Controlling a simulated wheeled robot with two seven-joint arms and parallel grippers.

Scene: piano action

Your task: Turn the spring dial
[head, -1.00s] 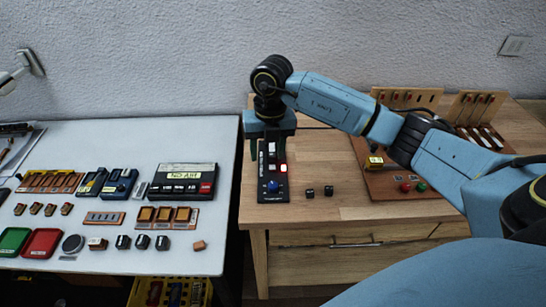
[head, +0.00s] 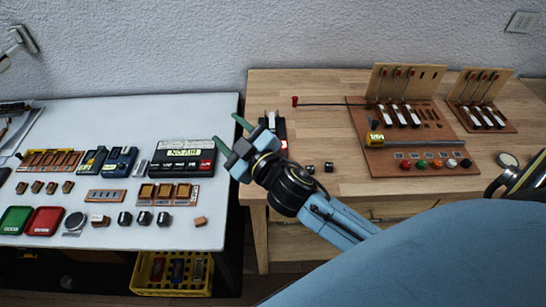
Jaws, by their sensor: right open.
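The narrow black control panel (head: 280,128) stands at the left end of the wooden table, with white keys and a lit red square showing. Its near part, where a blue knob showed earlier, is hidden behind my right gripper and wrist, so I cannot see a dial now. My right gripper (head: 228,130) is open, its two green fingers apart and pointing up and left. It appears above the gap between the two tables, left of the panel, with nothing between its fingers. My left gripper is not in view.
Two small black cubes (head: 328,167) lie right of the panel. A wooden board with keys and coloured buttons (head: 420,155) stands farther right, beside a smaller key board (head: 483,112). The white table (head: 60,260) on the left holds trays, small blocks and a boxed meter (head: 184,156).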

